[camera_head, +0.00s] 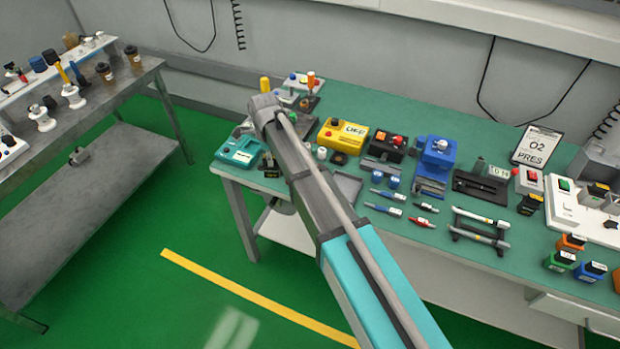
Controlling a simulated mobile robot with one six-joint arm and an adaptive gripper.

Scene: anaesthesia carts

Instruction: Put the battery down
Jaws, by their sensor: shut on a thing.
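My arm reaches from the bottom of the head view over the front left part of the green-topped bench (440,130). My gripper is not visible; the arm's far end hides what lies beyond and below it. I cannot make out a held battery. Several small block-shaped items with dark tops, which may be batteries, stand at the bench's right: an orange one (571,244), a green one (558,262) and a blue one (589,272). Another dark one (529,205) stands farther left.
A yellow box (342,136), a teal box (238,151), a blue device (437,155) and several pens crowd the bench. A sign (537,147) stands at the back right. A grey side table (95,105) with bottles stands left. Open green floor lies between.

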